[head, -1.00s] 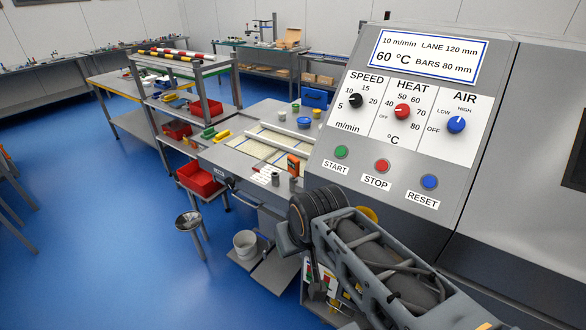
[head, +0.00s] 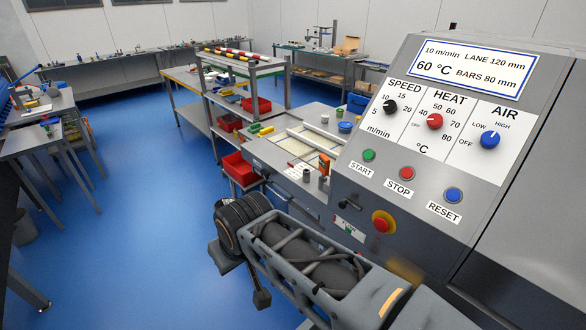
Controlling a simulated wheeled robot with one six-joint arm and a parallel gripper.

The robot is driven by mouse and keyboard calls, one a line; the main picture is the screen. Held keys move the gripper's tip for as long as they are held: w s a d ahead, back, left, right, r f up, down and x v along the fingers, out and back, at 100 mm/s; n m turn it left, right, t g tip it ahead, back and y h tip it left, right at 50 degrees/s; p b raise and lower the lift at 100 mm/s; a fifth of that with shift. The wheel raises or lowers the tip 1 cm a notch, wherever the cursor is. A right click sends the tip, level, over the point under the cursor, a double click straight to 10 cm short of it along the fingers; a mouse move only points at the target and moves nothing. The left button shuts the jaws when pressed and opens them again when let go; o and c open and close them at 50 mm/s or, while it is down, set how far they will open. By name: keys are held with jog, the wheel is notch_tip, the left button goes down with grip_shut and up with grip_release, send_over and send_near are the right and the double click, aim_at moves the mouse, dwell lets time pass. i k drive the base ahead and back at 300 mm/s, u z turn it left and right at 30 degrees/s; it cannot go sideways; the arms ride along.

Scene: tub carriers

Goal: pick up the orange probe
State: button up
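A small orange item (head: 324,164) stands upright on the grey bench beside the machine panel, near its right end. It is too small for me to tell whether it is the orange probe. My arm reaches in from the lower right. My gripper (head: 242,276) shows only in part, below the dark wrist joint, over the blue floor. It is well in front of the bench and apart from the orange item. I cannot see its fingertips clearly or whether anything is between them.
The machine's sloped control panel (head: 420,130) fills the right side, close to my arm. A shelf rack (head: 243,66) with a red bin (head: 239,168) stands left of the bench. More tables stand at the far left. The blue floor between is open.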

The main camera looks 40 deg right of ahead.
aim_at(324, 163)
jog(key=u, duration=0.2)
jog(key=i, duration=2.8)
jog(key=z, duration=3.45)
jog(key=i, duration=0.55)
jog(key=z, duration=0.1)
